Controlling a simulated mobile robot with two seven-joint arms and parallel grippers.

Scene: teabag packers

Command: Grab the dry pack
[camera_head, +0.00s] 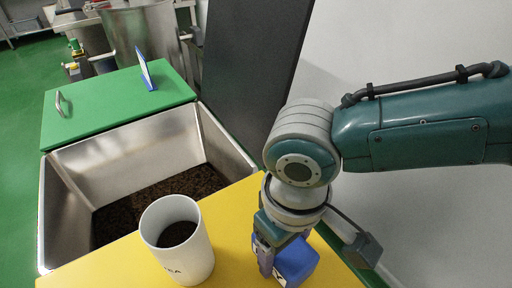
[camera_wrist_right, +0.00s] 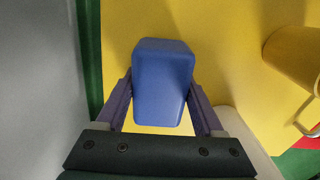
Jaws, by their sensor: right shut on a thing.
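A blue box-shaped pack (camera_head: 295,262) stands on the yellow tabletop (camera_head: 235,215), near the right side in the head view. My right gripper (camera_head: 267,262) comes down on it from above and is shut on it. In the right wrist view the blue pack (camera_wrist_right: 163,82) sits between the two purple fingers of the right gripper (camera_wrist_right: 162,100), one on each side. I cannot tell whether the pack still touches the tabletop. My left gripper is not in view.
A white cup (camera_head: 178,240) with dark contents stands left of the pack. Behind it is a steel bin (camera_head: 75,215) of dark loose tea with a green lid (camera_head: 115,105). A yellow container with a handle (camera_wrist_right: 295,62) shows at the right in the wrist view. A wall is at right.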

